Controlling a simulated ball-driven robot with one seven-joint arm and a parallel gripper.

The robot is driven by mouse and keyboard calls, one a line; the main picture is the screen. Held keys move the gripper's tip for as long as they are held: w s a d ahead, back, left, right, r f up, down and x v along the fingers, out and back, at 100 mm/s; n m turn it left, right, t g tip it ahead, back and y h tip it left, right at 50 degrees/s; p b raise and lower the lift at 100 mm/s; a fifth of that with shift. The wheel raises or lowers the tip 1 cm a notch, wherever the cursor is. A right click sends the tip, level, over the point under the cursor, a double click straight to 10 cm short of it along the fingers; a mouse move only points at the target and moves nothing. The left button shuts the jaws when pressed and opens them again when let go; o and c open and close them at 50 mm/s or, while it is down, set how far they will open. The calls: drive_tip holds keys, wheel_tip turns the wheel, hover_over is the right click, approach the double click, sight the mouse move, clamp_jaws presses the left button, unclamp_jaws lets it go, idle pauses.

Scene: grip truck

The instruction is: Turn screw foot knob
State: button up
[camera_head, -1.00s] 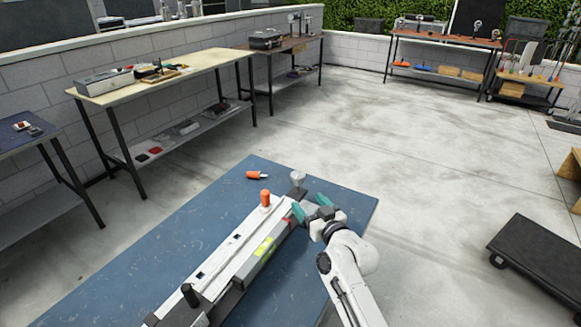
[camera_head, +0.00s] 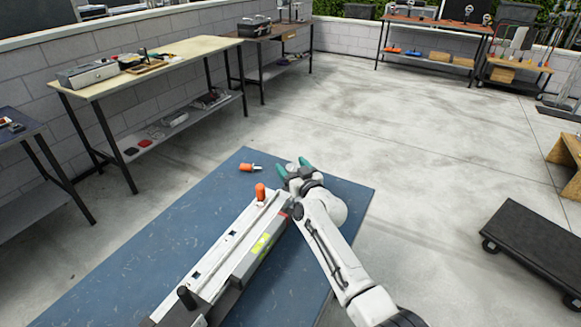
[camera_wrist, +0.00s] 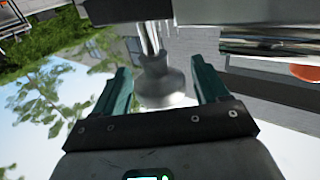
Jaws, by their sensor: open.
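The screw foot knob (camera_wrist: 160,82) is a pale metal, flared foot on a threaded stem under the end of a long grey device (camera_head: 212,258). In the head view only a small pale part of it (camera_head: 291,167) shows between the fingers. My gripper (camera_head: 292,166) is at the device's far end, with its two green fingers open. In the wrist view my gripper (camera_wrist: 160,68) has one finger on each side of the knob, with a gap visible on both sides. The wrist hides part of the device's end in the head view.
The device lies on a blue table (camera_head: 110,275). An orange-handled tool (camera_head: 248,167) lies near the far edge. An orange knob (camera_head: 260,191) and a black knob (camera_head: 186,296) stand up from the device. A black dolly (camera_head: 535,240) is on the floor at right.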

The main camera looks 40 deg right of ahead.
drive_tip(key=shift+w+d, duration=0.15)
drive_tip(key=shift+w, duration=0.45)
drive_tip(key=shift+c, duration=0.3)
drive_tip(key=c, duration=1)
drive_tip(key=shift+o, duration=0.2)
